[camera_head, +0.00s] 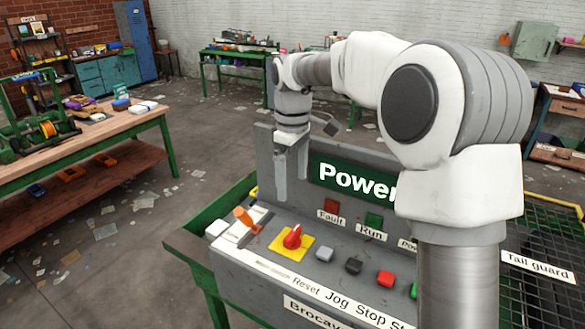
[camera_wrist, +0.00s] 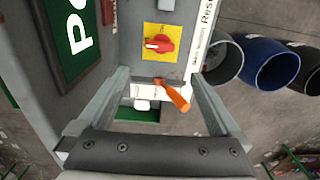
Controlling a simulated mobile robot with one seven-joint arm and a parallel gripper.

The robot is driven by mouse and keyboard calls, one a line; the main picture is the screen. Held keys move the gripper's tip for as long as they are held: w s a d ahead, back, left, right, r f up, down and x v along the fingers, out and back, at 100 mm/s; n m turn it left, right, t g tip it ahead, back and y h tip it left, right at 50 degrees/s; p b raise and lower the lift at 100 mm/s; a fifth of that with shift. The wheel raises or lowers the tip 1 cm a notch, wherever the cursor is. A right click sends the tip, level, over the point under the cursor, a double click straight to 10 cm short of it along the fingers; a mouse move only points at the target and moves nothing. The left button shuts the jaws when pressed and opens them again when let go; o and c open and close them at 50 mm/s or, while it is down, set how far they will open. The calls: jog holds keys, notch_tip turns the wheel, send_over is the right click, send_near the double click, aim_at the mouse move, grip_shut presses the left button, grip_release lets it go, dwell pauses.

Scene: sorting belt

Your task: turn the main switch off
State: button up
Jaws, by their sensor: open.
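The main switch appears to be the red rotary knob (camera_head: 292,237) on a yellow plate (camera_head: 277,247) on the grey control panel. In the wrist view the red knob (camera_wrist: 160,44) sits ahead of the fingertips, with a white mark at its left end. An orange-handled lever (camera_head: 245,218) is on a white base left of the knob. In the wrist view the orange handle (camera_wrist: 177,96) shows between the fingers, nearer the camera than the knob. My gripper (camera_head: 291,187) is open and empty above the panel's left part, pointing down, apart from the knob.
A grey Reset button (camera_head: 324,254), a dark Jog button (camera_head: 353,265) and a red Stop button (camera_head: 385,278) line the panel right of the knob. The upright back panel carries a green Power sign (camera_head: 350,182). Round bins (camera_wrist: 269,62) stand beside the panel in the wrist view.

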notch_tip(320, 180, up, 3)
jog(key=shift+f, duration=0.1)
dwell(0.3)
jog(key=s+d+m+t, duration=0.2)
jog(key=s+d+m, duration=0.1)
jog(key=s, duration=0.6)
jog(key=s+d+m+t, duration=0.1)
jog(key=s+d+m, duration=0.2)
jog(key=s, duration=0.6)
jog(key=s+d+m+t, duration=0.2)
jog(key=s+d+m, duration=0.2)
jog(key=s, duration=0.5)
jog(key=shift+s+m+t, duration=0.25)
jog(key=shift+m+t, duration=0.05)
jog(key=shift+m, duration=0.3)
jog(key=shift+s+d+f, duration=0.15)
jog(key=shift+s, duration=0.1)
jog(key=shift+c, duration=0.3)
